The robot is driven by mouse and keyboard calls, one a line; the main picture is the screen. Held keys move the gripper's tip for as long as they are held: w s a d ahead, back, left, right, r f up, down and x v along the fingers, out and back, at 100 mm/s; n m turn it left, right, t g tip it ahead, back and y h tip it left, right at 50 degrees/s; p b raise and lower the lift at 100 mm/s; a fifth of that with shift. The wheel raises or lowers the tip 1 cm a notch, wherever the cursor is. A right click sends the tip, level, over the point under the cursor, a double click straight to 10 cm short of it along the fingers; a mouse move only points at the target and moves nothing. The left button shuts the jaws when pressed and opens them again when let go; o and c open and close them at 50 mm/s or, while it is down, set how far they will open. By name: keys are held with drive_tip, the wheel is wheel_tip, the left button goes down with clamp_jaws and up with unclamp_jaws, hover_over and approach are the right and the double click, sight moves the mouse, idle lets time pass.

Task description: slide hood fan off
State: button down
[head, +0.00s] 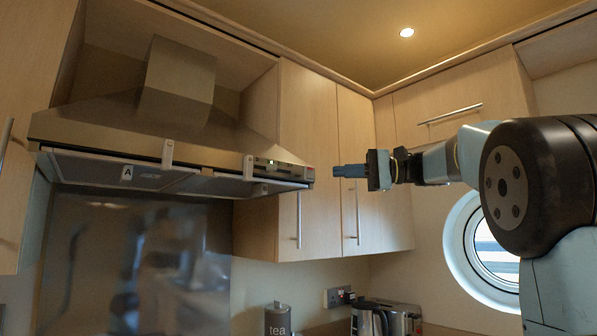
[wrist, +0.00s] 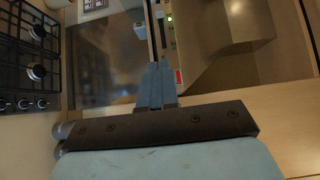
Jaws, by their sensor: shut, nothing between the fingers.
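The steel range hood (head: 110,125) hangs between the wall cupboards at the left in the head view. Its control strip (head: 280,165), with small green lights and a red mark at the right end, is on the front edge. It also shows in the wrist view (wrist: 171,45), beyond my fingertips. The slider's position cannot be made out. My gripper (head: 336,171) is shut and empty, just right of the hood's front right corner in the head view. It points left along the front edge. In the wrist view my shut fingers (wrist: 157,66) point at the strip; contact cannot be told.
Wall cupboards (head: 310,165) with vertical bar handles are behind my gripper. A gas hob (wrist: 30,50) lies below, at the left of the wrist view. A kettle (head: 368,320), a toaster (head: 402,318) and a tea canister (head: 277,320) stand on the worktop.

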sight(291, 169)
drive_tip(key=a, duration=0.3)
drive_tip(key=w+a, duration=0.1)
drive_tip(key=a, duration=0.5)
drive_tip(key=shift+w+a+r, duration=0.1)
drive_tip(key=shift+w+a, duration=0.2)
drive_tip(key=shift+w, duration=0.1)
drive_tip(key=s+a, duration=0.1)
drive_tip(key=a, duration=0.1)
drive_tip(key=shift+s+a, duration=0.3)
drive_tip(key=shift+s, duration=0.05)
drive_tip(key=shift+s+a, duration=0.2)
drive_tip(key=shift+a, duration=0.15)
